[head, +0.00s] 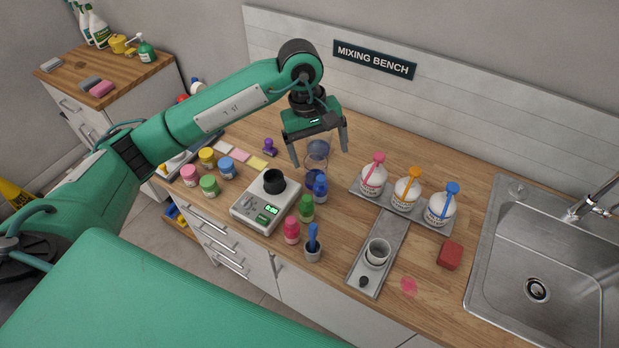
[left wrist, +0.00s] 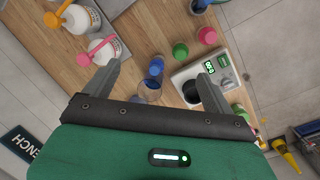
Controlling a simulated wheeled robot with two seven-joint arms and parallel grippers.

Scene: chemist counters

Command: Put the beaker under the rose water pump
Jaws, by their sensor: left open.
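A clear glass vessel that looks like the beaker (head: 316,160) stands on the wooden bench, behind a blue bottle. It also shows partly in the left wrist view (left wrist: 148,93), between my fingers. My left gripper (head: 320,157) is open and empty. Its fingers point down, one to each side of the beaker in the picture; I cannot tell how far above it they are. Three white pump bottles stand on a grey tray to the right: a pink-topped one (head: 373,178), an orange-topped one (head: 406,190) and a blue-topped one (head: 440,207). Their labels are too small to read.
A scale (head: 265,206) with a black cup stands left of the beaker. Small bottles (head: 306,208) stand close in front. A pale cup (head: 377,252) sits on a grey strip (head: 393,233) before the pumps. A red sponge (head: 450,254) and the sink (head: 536,290) are further right.

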